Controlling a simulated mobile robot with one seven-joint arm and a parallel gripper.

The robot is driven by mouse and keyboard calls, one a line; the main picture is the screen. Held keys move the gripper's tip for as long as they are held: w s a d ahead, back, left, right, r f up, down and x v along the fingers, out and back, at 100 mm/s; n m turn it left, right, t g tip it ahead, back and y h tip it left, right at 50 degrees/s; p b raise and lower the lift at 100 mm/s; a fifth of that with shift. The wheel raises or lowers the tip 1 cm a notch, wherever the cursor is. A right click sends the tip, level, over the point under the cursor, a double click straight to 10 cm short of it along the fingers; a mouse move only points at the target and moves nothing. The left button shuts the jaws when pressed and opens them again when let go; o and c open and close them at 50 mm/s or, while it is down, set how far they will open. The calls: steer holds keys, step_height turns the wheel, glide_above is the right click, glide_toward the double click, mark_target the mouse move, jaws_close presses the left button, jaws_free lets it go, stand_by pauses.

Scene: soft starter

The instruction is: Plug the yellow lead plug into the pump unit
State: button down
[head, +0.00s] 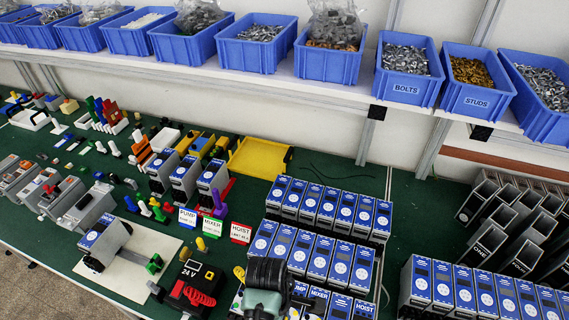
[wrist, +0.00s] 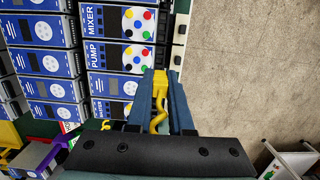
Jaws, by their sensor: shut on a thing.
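My gripper (wrist: 160,100) is shut on the yellow lead plug (wrist: 160,80). Its yellow lead curls back between the two blue fingers. The pump unit (wrist: 97,54), labelled PUMP, lies just ahead and left of the plug tip in the wrist view. Its white round panel has coloured sockets, including yellow, red, green and blue. I cannot tell whether the plug is near its surface or well above it. In the head view the pump unit (head: 299,289) is partly hidden behind my wrist, and the plug cannot be made out there.
The mixer unit (wrist: 95,20) sits right beside the pump unit. More blue-faced units (head: 315,250) stand in rows behind. A 24 V box (head: 194,287) stands left of my wrist. Bare floor (wrist: 245,70) shows past the bench edge in the wrist view.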

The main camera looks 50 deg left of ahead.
steer(key=shift+a, duration=0.1)
steer(key=shift+f+b, duration=1.9)
steer(key=shift+f, duration=1)
steer(key=shift+p, duration=0.8)
steer(key=shift+f+b, duration=1.05)
steer(key=shift+f, duration=0.3)
